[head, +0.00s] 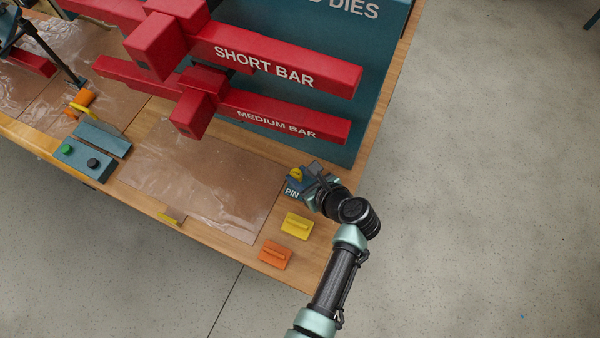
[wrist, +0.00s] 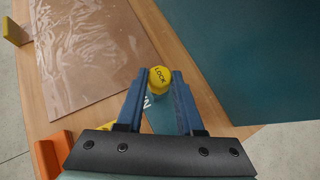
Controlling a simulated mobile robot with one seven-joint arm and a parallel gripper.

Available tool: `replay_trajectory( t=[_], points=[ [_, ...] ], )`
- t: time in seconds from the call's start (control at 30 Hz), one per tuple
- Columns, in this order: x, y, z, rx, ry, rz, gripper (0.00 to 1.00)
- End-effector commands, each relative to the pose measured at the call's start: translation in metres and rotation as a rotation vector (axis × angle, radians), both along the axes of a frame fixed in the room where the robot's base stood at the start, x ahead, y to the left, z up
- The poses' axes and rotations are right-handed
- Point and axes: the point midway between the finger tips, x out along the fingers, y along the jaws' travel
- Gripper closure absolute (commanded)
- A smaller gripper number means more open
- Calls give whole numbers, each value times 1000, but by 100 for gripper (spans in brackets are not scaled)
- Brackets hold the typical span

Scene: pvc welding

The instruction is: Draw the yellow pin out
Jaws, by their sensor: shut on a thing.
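The yellow pin (wrist: 160,77) shows in the wrist view as a round yellow head marked LOCK. My gripper (wrist: 160,80) has its two blue fingers on either side of the head, shut on it. In the head view the yellow pin (head: 296,174) is a small yellow shape at my gripper (head: 306,174), above a blue block (head: 293,187) lettered PIN. The lower part of the pin is hidden, so I cannot tell how deep it sits in the block.
A yellow block (head: 297,225) and an orange block (head: 275,254) lie near the table's right front edge. A clear sheet (head: 200,180) lies left of my gripper.

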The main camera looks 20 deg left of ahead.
Motion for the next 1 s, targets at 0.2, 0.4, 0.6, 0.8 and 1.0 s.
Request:
replay_trajectory(
  t=[0.2, 0.4, 0.6, 0.8, 1.0],
  points=[
    [0, 0, -6, 0, 0, 0, 100],
    [0, 0, -11, 0, 1, -1, 100],
    [0, 0, -12, 0, 1, -1, 42],
    [0, 0, -12, 0, 1, -1, 29],
    [-1, -1, -11, 0, 1, -1, 29]
  ],
)
